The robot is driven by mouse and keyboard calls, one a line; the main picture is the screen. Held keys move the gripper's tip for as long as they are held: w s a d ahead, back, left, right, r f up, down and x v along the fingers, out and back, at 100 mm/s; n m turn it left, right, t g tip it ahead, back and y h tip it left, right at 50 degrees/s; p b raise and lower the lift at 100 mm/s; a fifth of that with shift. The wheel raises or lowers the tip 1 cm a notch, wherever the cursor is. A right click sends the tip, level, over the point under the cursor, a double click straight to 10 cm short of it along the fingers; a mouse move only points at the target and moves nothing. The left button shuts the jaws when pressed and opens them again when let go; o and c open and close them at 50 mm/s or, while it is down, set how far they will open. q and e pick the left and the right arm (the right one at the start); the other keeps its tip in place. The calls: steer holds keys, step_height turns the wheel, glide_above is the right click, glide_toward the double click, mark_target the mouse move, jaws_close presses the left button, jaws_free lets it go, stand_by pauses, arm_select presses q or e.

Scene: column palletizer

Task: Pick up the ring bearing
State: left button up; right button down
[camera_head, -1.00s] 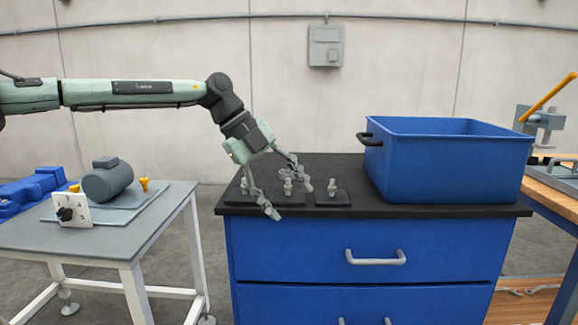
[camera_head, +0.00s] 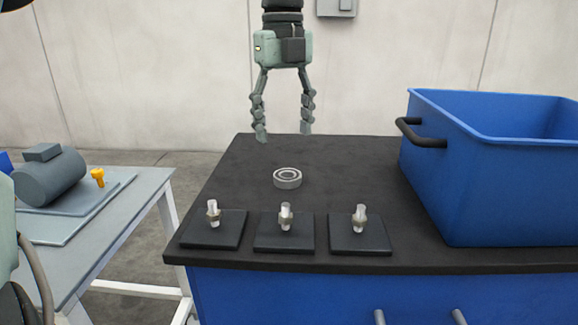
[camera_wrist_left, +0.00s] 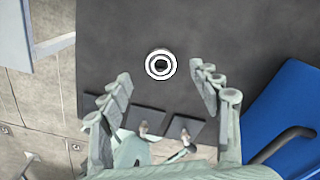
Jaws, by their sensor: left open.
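The ring bearing (camera_head: 288,178) is a short silver-grey ring lying flat on the black top of the blue cabinet (camera_head: 340,157). In the left wrist view the bearing (camera_wrist_left: 161,64) shows as bright circles around a dark centre. My left gripper (camera_head: 284,134) points down with its fingers spread and empty. It hangs above the bench top, apart from the bearing. In the left wrist view the bearing appears between the spread fingertips (camera_wrist_left: 160,75) and nothing covers it. My right gripper is not in view.
Three dark square plates, left (camera_head: 214,236), middle (camera_head: 284,238) and right (camera_head: 359,238), each carry an upright metal pin along the front edge. A blue bin (camera_head: 505,180) stands on the right. A grey table (camera_head: 105,225) is at left. The bench top around the bearing is clear.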

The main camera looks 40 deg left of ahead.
arm_select(q)
steer(key=shift+f, duration=0.25)
steer(key=f, duration=0.6)
steer(key=shift+s+d+f+p, duration=0.15)
steer(key=shift+s+d+p, duration=0.15)
steer(key=shift+s, duration=0.05)
steer(key=shift+f, duration=0.4)
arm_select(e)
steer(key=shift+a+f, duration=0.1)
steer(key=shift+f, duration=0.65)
arm_select(q)
steer(key=c, duration=1.3)
steer(key=shift+c, duration=0.2)
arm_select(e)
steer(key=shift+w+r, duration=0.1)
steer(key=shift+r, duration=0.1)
arm_select(q)
steer(key=shift+r, duration=0.15)
